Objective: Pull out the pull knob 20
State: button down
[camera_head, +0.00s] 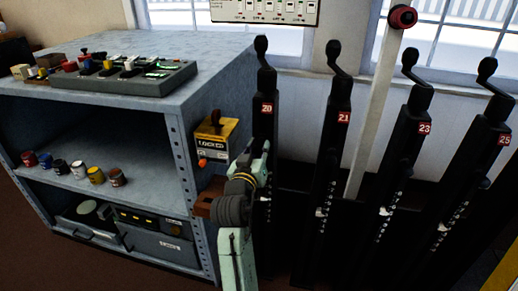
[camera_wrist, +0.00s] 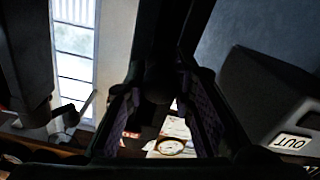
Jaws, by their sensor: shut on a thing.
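Lever 20 (camera_head: 264,82), a black upright frame with a red plate marked 20 (camera_head: 266,108), stands at the left of the lever row. My gripper (camera_head: 264,150) is against its front, below the plate, and my arm hides the lower part there. In the wrist view the two dark fingers (camera_wrist: 160,105) close around a dark rounded thing (camera_wrist: 158,82), which appears to be pull knob 20. The knob is hidden in the head view, and shadow blurs its outline in the wrist view.
A yellow-topped box marked LOCKED (camera_head: 212,142) is just left of lever 20, on the side of a grey shelf unit (camera_head: 180,125). Lever 21 (camera_head: 335,115) stands close on the right. A label reading OUT (camera_wrist: 292,142) shows upside down in the wrist view.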

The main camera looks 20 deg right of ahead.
dwell(0.3)
jog(key=shift+v, duration=1.3)
jog(key=c, duration=1.3)
grip_release()
jog(key=shift+c, duration=0.2)
jog(key=shift+a, duration=0.1)
jog(key=v, duration=0.7)
jog(key=shift+s, duration=0.2)
jog(key=shift+a, duration=0.1)
